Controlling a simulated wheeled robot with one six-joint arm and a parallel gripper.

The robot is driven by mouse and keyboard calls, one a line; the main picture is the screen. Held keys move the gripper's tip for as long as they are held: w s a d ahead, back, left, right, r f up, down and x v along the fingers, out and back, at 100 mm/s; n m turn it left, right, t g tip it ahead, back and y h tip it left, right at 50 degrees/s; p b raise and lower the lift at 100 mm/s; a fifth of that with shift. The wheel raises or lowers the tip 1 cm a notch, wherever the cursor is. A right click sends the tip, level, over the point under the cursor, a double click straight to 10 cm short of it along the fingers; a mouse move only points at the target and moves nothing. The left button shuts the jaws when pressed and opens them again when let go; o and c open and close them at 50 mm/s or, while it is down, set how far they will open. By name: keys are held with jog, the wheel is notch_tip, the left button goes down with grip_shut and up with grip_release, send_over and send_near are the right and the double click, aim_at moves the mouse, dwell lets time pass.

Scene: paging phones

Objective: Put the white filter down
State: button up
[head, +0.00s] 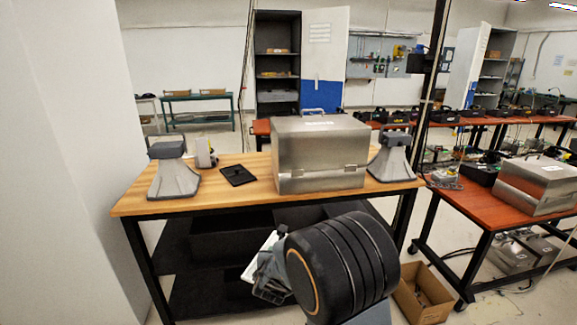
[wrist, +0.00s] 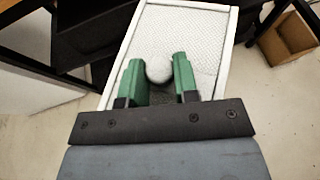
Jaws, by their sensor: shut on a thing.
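The white filter (wrist: 205,50) is a flat rectangular panel with a pale frame and a textured face. My gripper (wrist: 158,72) is shut on it, its green fingers on either side of a rounded knob on the panel's face. In the head view a small part of the white filter (head: 262,256) shows in front of the table, left of my dark arm link. Most of it and most of my gripper are hidden there. The filter is held below the tabletop height.
A wooden-topped table (head: 235,200) stands ahead, bearing a large metal case (head: 322,160), two grey paging phones (head: 173,172) (head: 393,158) and a black flat item (head: 237,175). A cardboard box (head: 422,295) is on the floor at right. A red-topped table (head: 480,205) stands further right.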

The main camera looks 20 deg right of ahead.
jog(key=w+d+r+m+g+h+p, duration=0.2)
jog(key=w+d+r+p, duration=0.1)
jog(key=d+r, duration=0.45)
jog(key=w+d+r+m+g+h+p, duration=0.1)
jog(key=w+d+r+m+h+p, duration=0.2)
jog(key=d+r, duration=0.45)
jog(key=w+d+r+m+g+h+p, duration=0.1)
jog(key=w+d+r+m+g+p, duration=0.1)
jog(key=d+r+p, duration=0.4)
jog(key=w+d+r+n+t+y, duration=0.1)
jog(key=w+r+n+y, duration=0.1)
jog(key=r, duration=0.5)
jog(key=w+d+r+n+t+y+b, duration=0.1)
jog(key=w+d+r+n+t, duration=0.1)
jog(key=w+r, duration=0.2)
notch_tip(320, 180, up, 3)
jog(key=shift+f+n+t+y, duration=0.15)
jog(key=shift+n+t+y, duration=0.15)
jog(key=shift+y, duration=0.1)
